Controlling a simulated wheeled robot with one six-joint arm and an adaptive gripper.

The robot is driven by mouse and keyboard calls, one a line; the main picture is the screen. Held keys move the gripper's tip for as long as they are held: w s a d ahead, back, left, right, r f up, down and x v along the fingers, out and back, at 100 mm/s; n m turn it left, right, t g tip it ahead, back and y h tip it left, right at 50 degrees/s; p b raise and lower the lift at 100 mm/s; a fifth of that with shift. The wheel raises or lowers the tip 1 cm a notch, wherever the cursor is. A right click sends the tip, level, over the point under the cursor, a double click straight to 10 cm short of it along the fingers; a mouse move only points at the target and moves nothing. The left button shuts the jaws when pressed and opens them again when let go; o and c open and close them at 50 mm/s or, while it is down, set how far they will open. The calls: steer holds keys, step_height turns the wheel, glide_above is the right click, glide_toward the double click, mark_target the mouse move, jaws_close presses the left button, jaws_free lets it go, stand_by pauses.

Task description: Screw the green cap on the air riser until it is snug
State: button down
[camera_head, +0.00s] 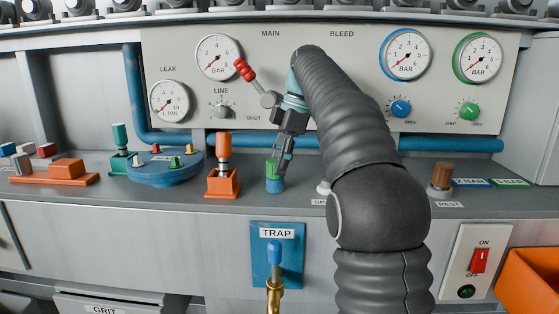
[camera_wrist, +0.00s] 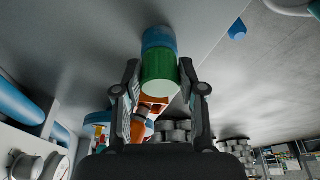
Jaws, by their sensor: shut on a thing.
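The green cap (camera_head: 271,168) sits upright on top of a short blue cylinder (camera_head: 274,186), which looks like the air riser and stands on the grey ledge (camera_head: 330,172). My gripper (camera_head: 279,163) comes down from above and is shut on the cap. In the wrist view the fingers lie on either side of the green cap (camera_wrist: 159,75), with the blue riser (camera_wrist: 158,39) beyond it in line. The threads are hidden, so I cannot tell how tight the cap is.
An orange block with an orange-topped post (camera_head: 223,180) stands close on the left. A blue round tray with small pegs (camera_head: 165,170) is farther left. The gauge panel (camera_head: 300,60) with a red-handled lever (camera_head: 245,70) rises behind. A brown-topped knob (camera_head: 441,178) stands at right.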

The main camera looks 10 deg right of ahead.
steer(key=shift+s+f+m+t, duration=0.1)
steer(key=shift+m+t, duration=0.2)
steer(key=shift+m, duration=0.7)
steer(key=c, duration=0.6)
jaws_free()
